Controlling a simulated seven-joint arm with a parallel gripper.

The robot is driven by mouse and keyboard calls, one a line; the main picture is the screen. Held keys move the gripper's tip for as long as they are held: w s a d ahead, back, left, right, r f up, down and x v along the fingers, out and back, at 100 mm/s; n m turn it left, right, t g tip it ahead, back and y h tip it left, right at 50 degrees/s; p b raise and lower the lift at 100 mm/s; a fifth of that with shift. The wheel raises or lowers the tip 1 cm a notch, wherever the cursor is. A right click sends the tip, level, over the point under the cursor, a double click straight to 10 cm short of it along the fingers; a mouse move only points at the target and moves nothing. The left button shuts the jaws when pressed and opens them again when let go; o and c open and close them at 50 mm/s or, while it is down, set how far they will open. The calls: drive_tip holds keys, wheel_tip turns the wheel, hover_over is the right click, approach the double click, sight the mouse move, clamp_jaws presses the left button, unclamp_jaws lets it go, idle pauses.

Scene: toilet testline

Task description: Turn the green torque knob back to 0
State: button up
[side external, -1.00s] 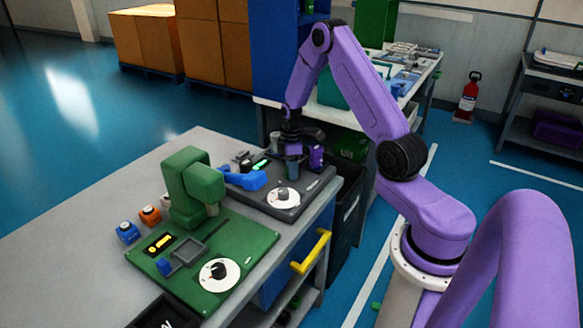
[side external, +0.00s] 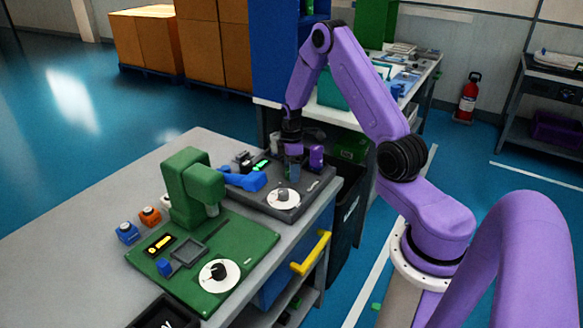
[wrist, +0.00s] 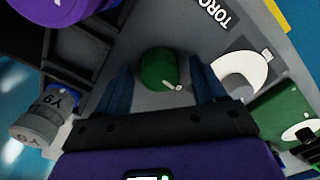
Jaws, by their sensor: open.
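The green torque knob (wrist: 155,68) shows in the wrist view as a round green cap with a small white pointer toward its lower right side. It sits on a grey panel beside a dark label (wrist: 222,18) whose visible letters read "TORQ". My gripper (wrist: 160,88) is open, with one dark finger on each side of the knob. I cannot tell whether either finger touches it. In the side view my gripper (side external: 293,172) points down over the back of the dark grey station (side external: 310,194), and I cannot make out the knob there.
A white dial with a grey knob (side external: 283,196) is just in front of my gripper. A blue lever (side external: 245,181) lies to the left, and a green press (side external: 190,190) stands nearer on the bench.

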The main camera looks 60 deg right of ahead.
wheel_tip(320, 180, up, 17)
drive_tip(key=shift+r, duration=0.2)
idle(0.4)
drive_tip(key=shift+a, duration=0.1)
drive_tip(key=s+a+r+n, duration=0.1)
drive_tip(key=s+a, duration=0.3)
drive_tip(key=a, duration=0.7)
drive_tip(key=s+a+r+n, duration=0.15)
drive_tip(key=s+a, duration=0.35)
drive_tip(key=a, duration=0.5)
drive_tip(key=s+a, duration=0.2)
drive_tip(key=s, duration=0.8)
drive_tip(key=s+a, duration=0.3)
drive_tip(key=s, duration=0.7)
drive_tip(key=shift+s+a+f+n, duration=0.2)
drive_tip(key=shift+s+a+n, duration=0.15)
drive_tip(key=shift+n, duration=0.1)
